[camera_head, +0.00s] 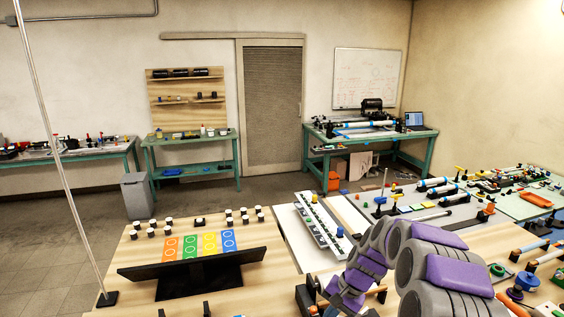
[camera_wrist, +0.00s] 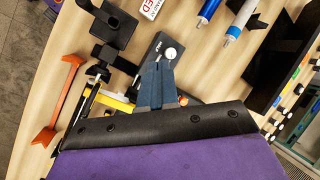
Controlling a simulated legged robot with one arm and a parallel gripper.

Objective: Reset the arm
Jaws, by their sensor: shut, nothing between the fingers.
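My arm, grey with purple pads, rises at the lower right of the head view and bends down toward the wooden table (camera_head: 130,275). In the wrist view my gripper (camera_wrist: 158,68) shows as blue-grey fingers, closed together with nothing between them. The fingers overlap a black device with a white round dial (camera_wrist: 170,53) in the picture; I cannot tell whether they touch it. In the head view the gripper's fingertips cannot be made out clearly.
The wrist view shows an orange bracket (camera_wrist: 62,105), a black stand (camera_wrist: 115,25) and blue-and-silver cylinders (camera_wrist: 232,34) near the fingers. A grey bin (camera_head: 136,197) stands on open floor.

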